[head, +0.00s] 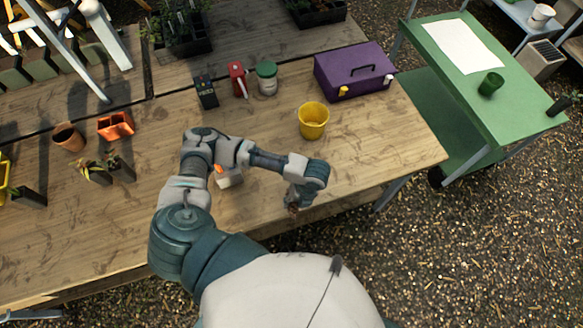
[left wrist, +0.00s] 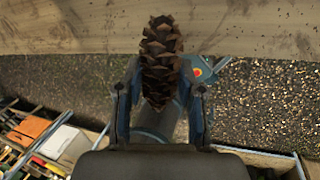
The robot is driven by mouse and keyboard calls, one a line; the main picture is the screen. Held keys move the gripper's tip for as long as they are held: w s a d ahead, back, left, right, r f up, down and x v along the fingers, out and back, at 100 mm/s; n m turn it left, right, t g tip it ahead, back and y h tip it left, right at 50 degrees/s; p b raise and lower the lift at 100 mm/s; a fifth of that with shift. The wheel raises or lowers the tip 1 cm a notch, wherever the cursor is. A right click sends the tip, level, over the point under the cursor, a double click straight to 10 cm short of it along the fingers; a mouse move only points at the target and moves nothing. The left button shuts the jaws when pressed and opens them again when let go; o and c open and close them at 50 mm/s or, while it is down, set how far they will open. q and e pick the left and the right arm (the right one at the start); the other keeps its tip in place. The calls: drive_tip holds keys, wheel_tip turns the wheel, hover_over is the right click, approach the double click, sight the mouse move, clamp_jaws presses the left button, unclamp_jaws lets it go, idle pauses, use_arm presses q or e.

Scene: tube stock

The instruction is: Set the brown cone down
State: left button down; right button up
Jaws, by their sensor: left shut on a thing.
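The brown cone (left wrist: 160,52) is a scaly pine cone between the fingers of my left gripper (left wrist: 160,100) in the left wrist view. The gripper is shut on it. In the head view my left gripper (head: 294,200) points down near the front edge of the wooden table (head: 380,160). Only a small dark brown bit of the cone (head: 292,209) shows below it there. I cannot tell whether the cone touches the table. My right gripper is not in view.
A yellow pot (head: 313,121) stands behind my left gripper, with a purple toolbox (head: 352,72) beyond it. A white and orange item (head: 228,178) lies by my arm. Terracotta pots (head: 68,137) and seedlings stand left. The table's right front is clear.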

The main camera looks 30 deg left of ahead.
use_arm(q)
drive_tip(key=w+a, duration=0.2)
drive_tip(key=w, duration=0.2)
drive_tip(key=w+a+f, duration=0.1)
drive_tip(key=w+a, duration=0.2)
drive_tip(key=w, duration=0.1)
drive_tip(key=w+a, duration=0.2)
drive_tip(key=w, duration=0.2)
drive_tip(key=shift+w+a+f, duration=0.2)
drive_tip(key=shift+w+a, duration=0.05)
drive_tip(key=shift+w, duration=0.1)
drive_tip(key=shift+w+a, duration=0.35)
drive_tip(key=shift+w, duration=0.2)
wheel_tip(320, 180, down, 3)
drive_tip(key=shift+r+p, duration=0.1)
drive_tip(key=shift+p, duration=0.7)
drive_tip(key=shift+f, duration=0.2)
drive_tip(key=shift+f, duration=0.1)
drive_tip(key=c, duration=0.7)
unclamp_jaws()
drive_tip(key=shift+f, duration=0.1)
